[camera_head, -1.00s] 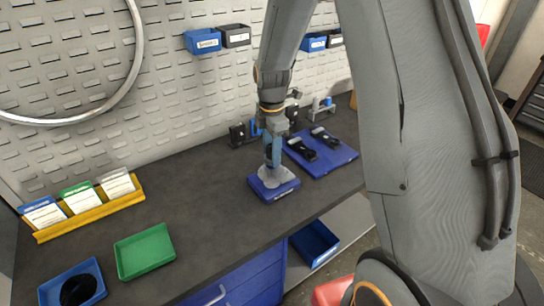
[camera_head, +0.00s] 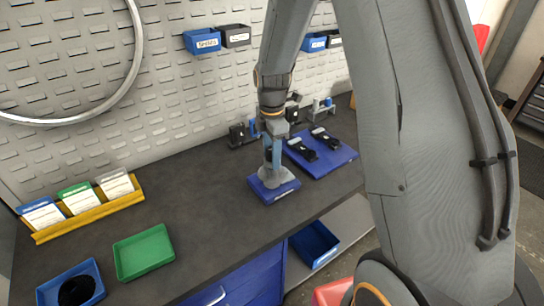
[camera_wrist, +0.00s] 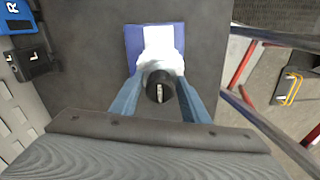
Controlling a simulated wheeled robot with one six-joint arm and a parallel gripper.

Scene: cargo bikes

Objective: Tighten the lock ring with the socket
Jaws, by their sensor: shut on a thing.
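My gripper (camera_head: 272,163) points straight down over a small blue block (camera_head: 286,193) on the bench. In the wrist view, its two blue fingers (camera_wrist: 160,84) are shut on a dark round socket (camera_wrist: 152,90) with a pale slot in its top end. A pale grey fixture (camera_head: 270,179) stands on the blue block, directly under the socket. It also shows in the wrist view (camera_wrist: 158,44). The socket hides the lock ring, so I cannot tell how the two touch.
A blue mat (camera_head: 340,157) with two black pedal-like parts lies right of the block. A dark holder (camera_head: 240,133) stands behind. A green tray (camera_head: 144,252), a blue tray (camera_head: 62,270) and a yellow card rack (camera_head: 88,214) are at left. The bench between is clear.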

